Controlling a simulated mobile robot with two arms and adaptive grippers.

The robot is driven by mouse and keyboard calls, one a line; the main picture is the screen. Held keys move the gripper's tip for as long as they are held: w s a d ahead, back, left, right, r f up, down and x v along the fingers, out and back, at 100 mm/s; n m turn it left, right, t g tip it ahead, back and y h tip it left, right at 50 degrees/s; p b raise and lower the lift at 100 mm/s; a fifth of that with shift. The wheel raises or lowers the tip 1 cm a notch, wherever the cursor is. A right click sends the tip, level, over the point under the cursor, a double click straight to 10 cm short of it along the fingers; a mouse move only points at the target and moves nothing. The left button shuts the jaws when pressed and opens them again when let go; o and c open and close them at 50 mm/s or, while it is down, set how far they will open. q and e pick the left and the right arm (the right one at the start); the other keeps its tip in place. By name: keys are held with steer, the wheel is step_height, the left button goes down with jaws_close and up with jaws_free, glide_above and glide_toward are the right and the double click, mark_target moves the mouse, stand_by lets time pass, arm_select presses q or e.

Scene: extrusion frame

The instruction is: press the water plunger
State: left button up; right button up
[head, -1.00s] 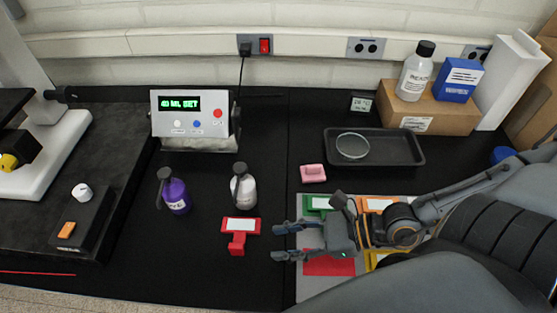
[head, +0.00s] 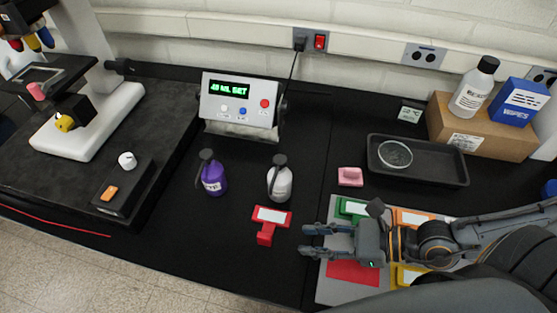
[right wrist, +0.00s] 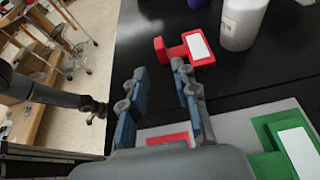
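A white pump bottle (head: 280,184) with a dark plunger head (head: 279,160) stands upright on the black bench. A purple pump bottle (head: 214,181) with a dark plunger stands left of it. The purple one's label seems to read DYE; the white one's label cannot be read. My right gripper (head: 306,241) is open and empty, in front and to the right of the white bottle, apart from it. In the right wrist view the open fingers (right wrist: 158,88) point toward a red T-shaped piece (right wrist: 184,50), with the white bottle (right wrist: 241,22) beyond on the right. My left gripper does not show.
The red T-shaped piece (head: 267,224) lies just left of my right gripper. A grey mat (head: 327,290) with coloured blocks lies under my right arm. A control box (head: 239,101) with a green display stands behind the bottles. A pink block (head: 350,176) and black tray (head: 417,176) lie right.

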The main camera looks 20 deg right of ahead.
jaws_close()
stand_by(1.0)
